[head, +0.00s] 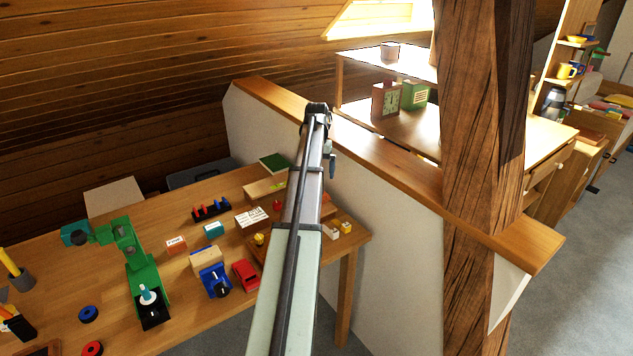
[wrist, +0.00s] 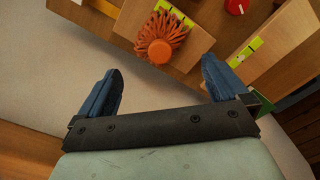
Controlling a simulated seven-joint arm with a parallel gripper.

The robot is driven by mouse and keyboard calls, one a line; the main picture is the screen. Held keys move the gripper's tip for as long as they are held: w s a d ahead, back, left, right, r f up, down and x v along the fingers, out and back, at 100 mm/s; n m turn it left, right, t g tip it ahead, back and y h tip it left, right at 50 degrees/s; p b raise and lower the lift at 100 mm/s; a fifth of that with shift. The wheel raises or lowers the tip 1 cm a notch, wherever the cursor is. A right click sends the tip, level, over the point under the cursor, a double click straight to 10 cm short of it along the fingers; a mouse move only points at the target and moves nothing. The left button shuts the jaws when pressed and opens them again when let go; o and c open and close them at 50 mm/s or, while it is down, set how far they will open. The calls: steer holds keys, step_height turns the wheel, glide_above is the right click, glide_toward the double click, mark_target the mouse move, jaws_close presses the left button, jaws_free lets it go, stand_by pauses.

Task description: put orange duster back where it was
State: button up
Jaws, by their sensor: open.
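The orange duster (wrist: 165,38) shows in the wrist view, with a fringe of thin orange strands and a round orange end facing the camera. It is among wooden surfaces, beyond my fingertips and roughly in line with the space between them. My gripper (wrist: 161,68) is open, its two blue fingers wide apart with nothing between them. In the head view a blue finger (head: 331,167) shows beside my arm, near the partition wall above the table's right end. I cannot make out the duster in the head view; my arm covers part of that area.
The wooden table (head: 185,222) holds a green machine (head: 147,280), a blue device (head: 211,275) and several small blocks. A white partition with a wooden cap (head: 385,165) stands right of the table. A thick timber post (head: 478,130) rises through it. Wooden boxes (wrist: 277,47) flank the duster.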

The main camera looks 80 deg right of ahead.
steer(key=shift+r, duration=1.15)
